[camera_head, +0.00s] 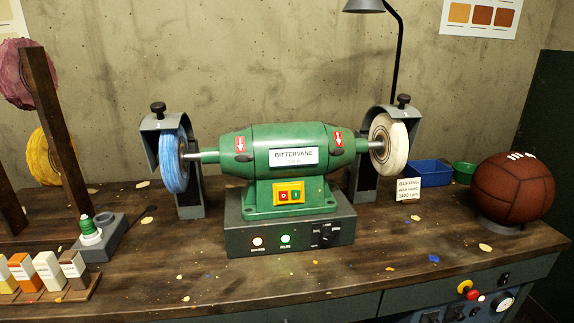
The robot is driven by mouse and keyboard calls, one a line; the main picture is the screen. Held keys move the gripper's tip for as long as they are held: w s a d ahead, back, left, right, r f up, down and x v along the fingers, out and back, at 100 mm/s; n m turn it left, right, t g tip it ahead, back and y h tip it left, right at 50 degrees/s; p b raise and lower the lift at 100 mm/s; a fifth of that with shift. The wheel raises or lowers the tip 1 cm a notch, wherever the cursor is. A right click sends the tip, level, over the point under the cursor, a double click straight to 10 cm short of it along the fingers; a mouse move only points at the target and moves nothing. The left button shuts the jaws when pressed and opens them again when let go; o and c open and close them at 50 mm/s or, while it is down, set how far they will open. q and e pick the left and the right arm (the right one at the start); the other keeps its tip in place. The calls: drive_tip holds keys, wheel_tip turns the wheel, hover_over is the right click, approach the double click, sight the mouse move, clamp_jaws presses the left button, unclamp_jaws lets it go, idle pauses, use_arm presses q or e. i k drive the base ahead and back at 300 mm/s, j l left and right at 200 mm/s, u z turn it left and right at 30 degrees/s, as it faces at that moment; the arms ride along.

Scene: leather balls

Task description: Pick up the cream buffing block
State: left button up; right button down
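A pale block (48,270), cream or white, stands upright in a wooden rack (52,297) at the lower left of the head view. It looks like the cream buffing block. An orange block (24,273) stands on its left and a grey-brown block (74,269) on its right. Another block (6,277) is partly cut off by the left picture edge. Neither my left nor my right gripper is in view.
A green bench grinder (292,158) with a blue wheel and a white wheel stands mid-bench. A grey holder with a green-topped piece (88,231) sits behind the rack, near a dark wooden post (58,130). A brown ball (512,187) rests at right. The front bench strip is mostly clear.

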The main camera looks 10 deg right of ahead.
sight(48, 267)
drive_tip(key=u, duration=1.3)
